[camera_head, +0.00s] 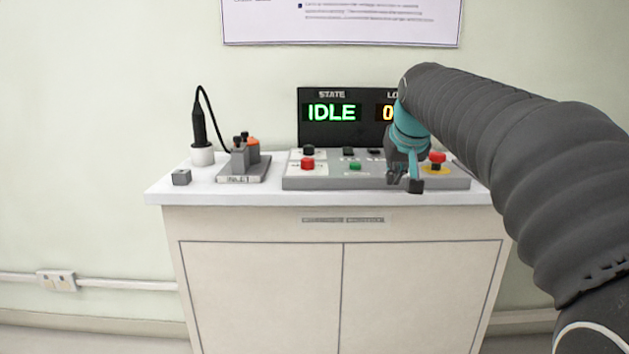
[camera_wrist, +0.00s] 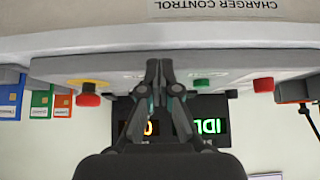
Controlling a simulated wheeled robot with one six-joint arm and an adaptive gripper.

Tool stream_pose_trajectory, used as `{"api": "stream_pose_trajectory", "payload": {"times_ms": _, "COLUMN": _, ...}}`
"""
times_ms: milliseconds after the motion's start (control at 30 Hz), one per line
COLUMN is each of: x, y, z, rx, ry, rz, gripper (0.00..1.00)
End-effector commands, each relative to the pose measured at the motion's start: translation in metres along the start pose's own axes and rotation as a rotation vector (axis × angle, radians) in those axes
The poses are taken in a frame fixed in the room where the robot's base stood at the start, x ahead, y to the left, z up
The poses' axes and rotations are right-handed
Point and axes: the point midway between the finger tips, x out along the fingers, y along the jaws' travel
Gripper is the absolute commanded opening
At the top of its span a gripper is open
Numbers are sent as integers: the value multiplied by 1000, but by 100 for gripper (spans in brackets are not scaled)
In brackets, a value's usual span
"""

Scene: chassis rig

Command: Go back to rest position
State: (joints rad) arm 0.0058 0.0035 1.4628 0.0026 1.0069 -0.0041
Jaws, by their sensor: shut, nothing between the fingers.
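My gripper (camera_head: 408,184) is in front of the right part of the control panel (camera_head: 322,183) in the head view, at the end of my dark arm, which reaches in from the right. In the wrist view my gripper (camera_wrist: 159,66) has its fingers together with nothing between them. The panel has a red button (camera_head: 307,164), a green button (camera_head: 355,167) and a red emergency knob (camera_head: 437,158) on a yellow base. In the wrist view the green button (camera_wrist: 202,82) and the knob (camera_wrist: 88,97) lie on either side of the fingers. I cannot tell whether the fingertips touch the panel.
A display (camera_head: 330,131) behind the panel reads IDLE; my arm hides part of it. On the white cabinet top (camera_head: 230,192) stand a small grey block (camera_head: 181,177), a black cabled tool (camera_head: 199,126) in a white holder and a grey fixture (camera_head: 240,174). Binders (camera_wrist: 41,104) show in the wrist view.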

Motion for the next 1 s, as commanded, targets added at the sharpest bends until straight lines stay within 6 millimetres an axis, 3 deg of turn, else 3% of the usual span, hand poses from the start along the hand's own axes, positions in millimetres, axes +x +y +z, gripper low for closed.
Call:
{"api": "stream_pose_trajectory", "payload": {"times_ms": 233, "x": 7, "y": -1, "z": 121, "rx": -1, "ry": -122, "rz": -1, "gripper": 0}}
{"api": "stream_pose_trajectory", "payload": {"times_ms": 500, "x": 0, "y": -1, "z": 269, "rx": -2, "ry": -221, "rz": -1, "gripper": 0}}
{"api": "stream_pose_trajectory", "payload": {"times_ms": 700, "x": -8, "y": -1, "z": 362, "rx": -2, "ry": -253, "rz": -1, "gripper": 0}}
{"api": "stream_pose_trajectory", "payload": {"times_ms": 833, "x": -16, "y": -1, "z": 388, "rx": -2, "ry": -236, "rz": -1, "gripper": 0}}
{"api": "stream_pose_trajectory", "payload": {"times_ms": 1000, "x": -29, "y": -2, "z": 386, "rx": -2, "ry": -184, "rz": -1, "gripper": 0}}
